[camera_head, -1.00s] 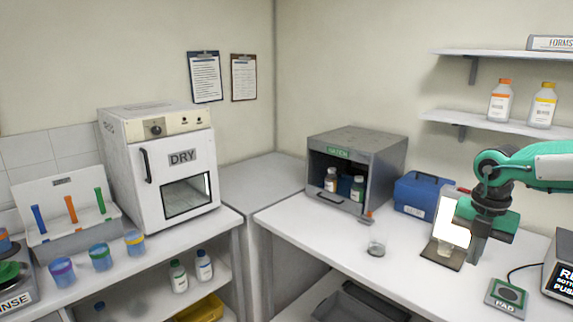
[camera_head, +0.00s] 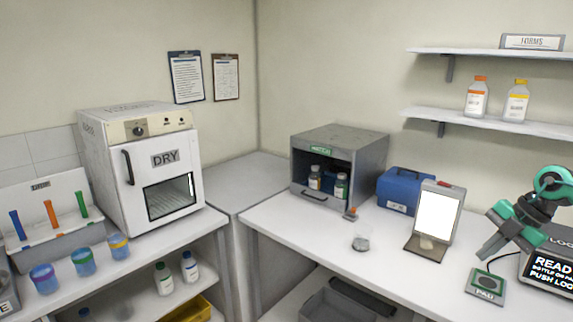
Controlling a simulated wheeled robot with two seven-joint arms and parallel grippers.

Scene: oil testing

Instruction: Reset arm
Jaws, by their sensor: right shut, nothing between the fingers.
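My left gripper is not in view.
Behind are an open grey cabinet (camera_head: 371,165) with bottles and a blue case (camera_head: 404,187). A screen device (camera_head: 550,272) stands beside the arm. A DRY oven (camera_head: 125,165) and several coloured cups are on the left.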

